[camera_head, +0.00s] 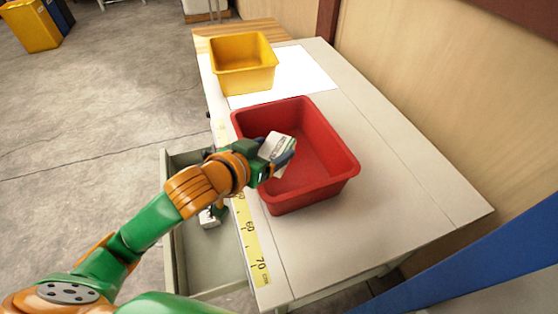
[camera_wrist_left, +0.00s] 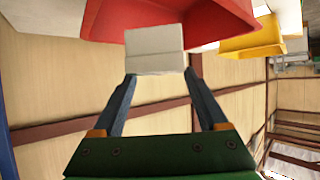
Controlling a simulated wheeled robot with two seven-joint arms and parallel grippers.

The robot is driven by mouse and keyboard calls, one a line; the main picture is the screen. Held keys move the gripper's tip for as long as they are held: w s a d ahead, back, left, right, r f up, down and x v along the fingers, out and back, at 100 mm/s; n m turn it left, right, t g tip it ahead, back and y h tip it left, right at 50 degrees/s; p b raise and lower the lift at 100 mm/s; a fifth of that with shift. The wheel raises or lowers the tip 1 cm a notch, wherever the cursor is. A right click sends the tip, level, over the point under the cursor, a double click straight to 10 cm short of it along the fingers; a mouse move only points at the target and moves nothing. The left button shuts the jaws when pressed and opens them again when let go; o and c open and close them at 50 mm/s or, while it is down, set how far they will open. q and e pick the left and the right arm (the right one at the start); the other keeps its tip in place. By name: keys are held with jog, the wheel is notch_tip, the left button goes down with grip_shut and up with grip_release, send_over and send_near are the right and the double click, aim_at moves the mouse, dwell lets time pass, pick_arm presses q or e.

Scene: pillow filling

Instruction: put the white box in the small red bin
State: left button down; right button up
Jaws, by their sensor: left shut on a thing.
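The white box (camera_head: 277,147), with dark print on its face, is held tilted between the fingers of my left gripper (camera_head: 282,160). Gripper and box are over the left part of the red bin (camera_head: 318,190), whose inside looks empty where I can see it. In the left wrist view the box (camera_wrist_left: 154,50) sits between the two finger tips (camera_wrist_left: 160,76), with the red bin (camera_wrist_left: 225,18) behind it. The fingers are partly hidden by the box in the head view. My right gripper is not in view.
A yellow bin (camera_head: 243,65) stands behind the red bin on a white sheet (camera_head: 300,75). An open drawer (camera_head: 190,265) juts out at the table's left side, with a small white item (camera_head: 209,217) in it. The table (camera_head: 400,195) is clear right of the red bin.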

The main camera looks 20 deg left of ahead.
aim_at(270, 141)
pick_arm(q)
jog(key=w, duration=0.1)
jog(key=w+f, duration=0.1)
jog(key=w+a+p, duration=0.1)
jog(key=w, duration=0.1)
jog(key=shift+w+f, duration=0.1)
jog(key=shift+f, duration=0.25)
jog(key=w+a+f, duration=0.1)
jog(key=w+f, duration=0.5)
jog(key=f, duration=0.4)
jog(key=shift+w, duration=0.35)
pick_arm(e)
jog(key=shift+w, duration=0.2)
pick_arm(q)
jog(key=shift+f, duration=0.25)
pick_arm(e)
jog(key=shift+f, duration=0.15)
pick_arm(q)
jog(key=shift+f, duration=0.3)
grip_release()
jog(key=shift+s, duration=0.15)
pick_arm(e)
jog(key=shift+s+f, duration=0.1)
